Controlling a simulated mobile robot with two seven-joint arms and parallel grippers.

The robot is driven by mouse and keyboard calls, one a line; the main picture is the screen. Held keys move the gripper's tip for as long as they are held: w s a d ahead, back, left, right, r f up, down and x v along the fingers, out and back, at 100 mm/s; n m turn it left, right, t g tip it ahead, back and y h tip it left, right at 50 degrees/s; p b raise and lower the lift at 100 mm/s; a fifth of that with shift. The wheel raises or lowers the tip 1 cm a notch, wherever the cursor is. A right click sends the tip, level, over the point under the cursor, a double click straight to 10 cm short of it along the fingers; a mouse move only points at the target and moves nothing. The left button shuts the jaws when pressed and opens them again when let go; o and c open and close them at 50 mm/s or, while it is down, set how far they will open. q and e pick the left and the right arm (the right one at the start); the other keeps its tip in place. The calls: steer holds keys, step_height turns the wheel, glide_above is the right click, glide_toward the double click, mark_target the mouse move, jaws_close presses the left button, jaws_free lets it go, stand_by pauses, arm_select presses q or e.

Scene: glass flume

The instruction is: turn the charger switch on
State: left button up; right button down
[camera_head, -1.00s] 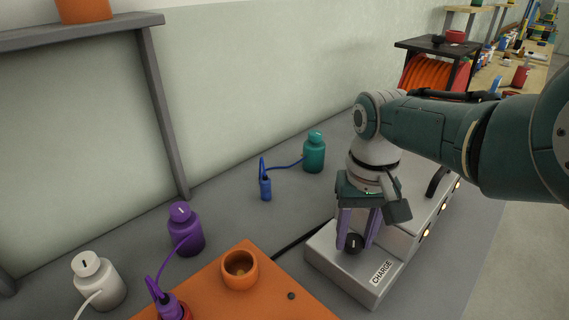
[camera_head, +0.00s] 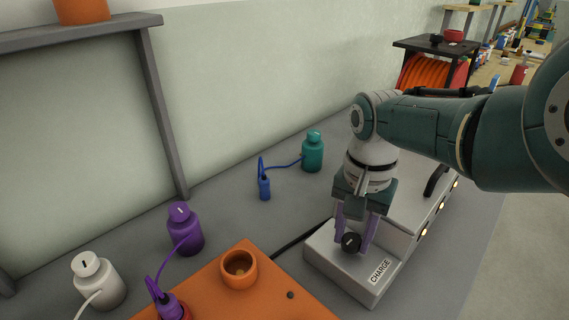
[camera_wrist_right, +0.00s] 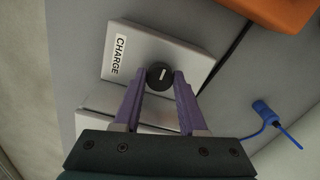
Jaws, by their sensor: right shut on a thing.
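The charger (camera_head: 328,258) is a light grey box with a white "CHARGE" label (camera_head: 381,271) on its lower front part. Its switch is a round black knob (camera_head: 351,242) with a white mark, on the low top face. My right gripper (camera_head: 355,236) points down at the charger with its purple fingers on either side of the knob, shut on it. In the right wrist view the knob (camera_wrist_right: 159,75) sits between the two fingertips, and its white mark is tilted. My left gripper is not in view.
An orange board (camera_head: 215,283) with an orange cup (camera_head: 239,268) lies left of the charger. Purple (camera_head: 185,232), white (camera_head: 97,281) and teal (camera_head: 312,154) bottles stand on the grey surface. A blue plug (camera_head: 264,187) on a cord stands near the teal bottle. A black cable runs to the charger.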

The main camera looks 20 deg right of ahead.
mark_target(352, 239)
stand_by(0.3)
steer(key=c, duration=0.8)
jaws_free()
steer(key=shift+o, duration=0.2)
step_height(352, 239, up, 10)
steer(key=p, duration=0.7)
steer(key=shift+f, duration=0.1)
